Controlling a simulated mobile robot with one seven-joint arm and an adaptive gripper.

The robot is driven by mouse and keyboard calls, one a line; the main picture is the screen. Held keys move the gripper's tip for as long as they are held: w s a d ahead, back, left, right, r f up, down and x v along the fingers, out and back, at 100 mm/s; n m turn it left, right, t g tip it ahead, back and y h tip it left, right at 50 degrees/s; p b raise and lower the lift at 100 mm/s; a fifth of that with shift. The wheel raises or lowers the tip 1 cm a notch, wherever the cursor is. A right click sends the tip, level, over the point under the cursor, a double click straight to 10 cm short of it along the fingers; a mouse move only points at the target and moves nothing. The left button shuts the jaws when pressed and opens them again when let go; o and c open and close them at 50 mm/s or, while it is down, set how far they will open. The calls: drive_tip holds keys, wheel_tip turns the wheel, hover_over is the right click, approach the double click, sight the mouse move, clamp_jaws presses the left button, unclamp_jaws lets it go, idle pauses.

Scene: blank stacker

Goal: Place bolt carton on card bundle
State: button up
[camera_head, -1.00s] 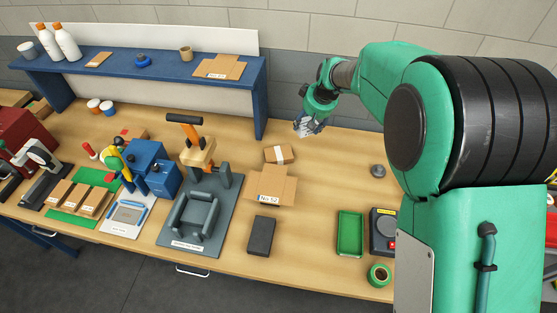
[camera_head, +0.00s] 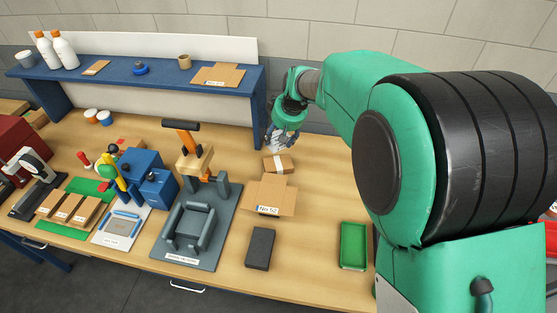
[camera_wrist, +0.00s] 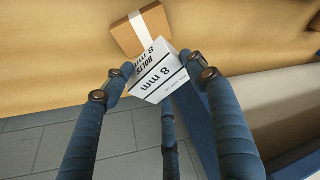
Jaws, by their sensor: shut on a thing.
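The bolt carton (camera_wrist: 158,76) is a small white box with "8 mm BOLTS" lettering, seen tilted in the wrist view. My gripper (camera_wrist: 152,80) is shut on it, with a blue finger on either side. In the head view my gripper (camera_head: 276,140) is behind the card bundle (camera_head: 278,164), and the carton is only a small pale patch there. The card bundle is a brown block with a white band, lying on the bench. It also shows in the wrist view (camera_wrist: 140,30), just beyond the carton. The carton appears above bench height, with nothing resting on the bundle.
A flat cardboard piece marked No 52 (camera_head: 270,196) lies just in front of the bundle. A blue shelf (camera_head: 150,85) stands close to the left of my gripper. A grey fixture (camera_head: 195,225), a dark block (camera_head: 260,248) and a green tray (camera_head: 354,245) are nearer the front.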

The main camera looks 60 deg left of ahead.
sight(279, 145)
drive_tip(key=shift+f+b, duration=0.4)
drive_tip(key=shift+f, duration=1.75)
drive_tip(key=shift+f, duration=0.1)
drive_tip(key=shift+f+b, duration=0.55)
drive_tip(key=shift+f, duration=1.85)
drive_tip(key=shift+f, duration=0.15)
drive_tip(key=o, duration=1.3)
drive_tip(key=p+v, duration=0.2)
drive_tip(key=v, duration=1)
